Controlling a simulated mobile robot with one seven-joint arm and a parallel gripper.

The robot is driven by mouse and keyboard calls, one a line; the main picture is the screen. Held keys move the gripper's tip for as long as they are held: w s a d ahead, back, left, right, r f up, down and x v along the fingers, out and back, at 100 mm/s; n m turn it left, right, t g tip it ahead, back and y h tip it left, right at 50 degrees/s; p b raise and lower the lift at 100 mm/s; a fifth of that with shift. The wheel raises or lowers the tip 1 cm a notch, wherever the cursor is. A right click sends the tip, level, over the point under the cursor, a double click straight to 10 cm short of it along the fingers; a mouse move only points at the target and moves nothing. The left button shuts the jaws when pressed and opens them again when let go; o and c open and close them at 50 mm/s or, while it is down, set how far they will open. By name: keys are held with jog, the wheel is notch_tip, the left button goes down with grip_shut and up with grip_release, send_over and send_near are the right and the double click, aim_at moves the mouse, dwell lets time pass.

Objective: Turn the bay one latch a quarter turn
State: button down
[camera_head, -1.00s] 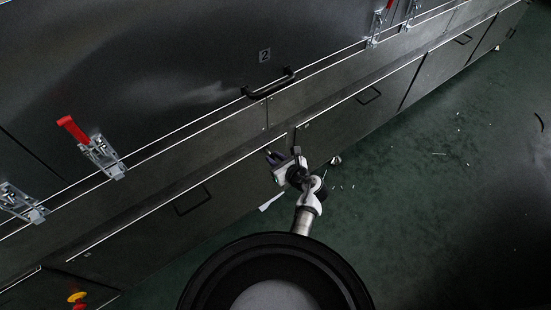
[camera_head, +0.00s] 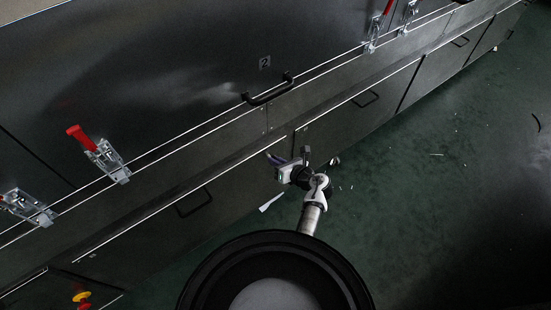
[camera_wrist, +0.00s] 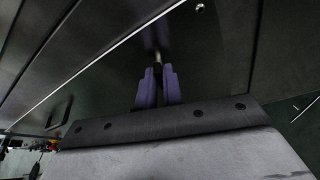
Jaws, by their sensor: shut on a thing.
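My gripper (camera_head: 274,158) is at the dark lower panel in the head view, low in front of the cabinet. In the wrist view its two purple fingers (camera_wrist: 157,80) are close together. They are shut on a small latch (camera_wrist: 157,60) that shows as a short pale stem between the tips, against the dark panel. The fingers hide most of it, so its turn angle cannot be told. In the head view the latch is hidden behind the gripper.
Metal toggle clamps, one with a red handle (camera_head: 80,138), sit along the upper ledge. A black bar handle (camera_head: 268,89) is under the "2" label (camera_head: 264,63). Lower panels have recessed-looking handles (camera_head: 194,202). The green floor (camera_head: 400,200) at right is mostly clear, with small scraps.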

jog(key=shift+w+d+f+m+g+y+b, duration=0.15)
jog(key=shift+m+y+b, duration=0.25)
jog(key=shift+m+y, duration=1)
jog(key=shift+f+m+g+y+b, duration=0.15)
jog(key=shift+m+y+b, duration=0.3)
jog(key=shift+m, duration=1.75)
jog(key=shift+w+d+f+m+g+y+b, duration=0.1)
jog(key=shift+f+m+y+b, duration=0.15)
jog(key=shift+m+y, duration=1.2)
jog(key=shift+m+h, duration=0.45)
jog(key=shift+h, duration=0.05)
jog(key=c, duration=1.5)
grip_release()
jog(key=shift+c, duration=0.2)
jog(key=shift+s+d, duration=0.1)
jog(key=b+v, duration=0.2)
jog(key=v, duration=1.1)
jog(key=shift+s+d, duration=0.2)
jog(key=shift+d, duration=0.05)
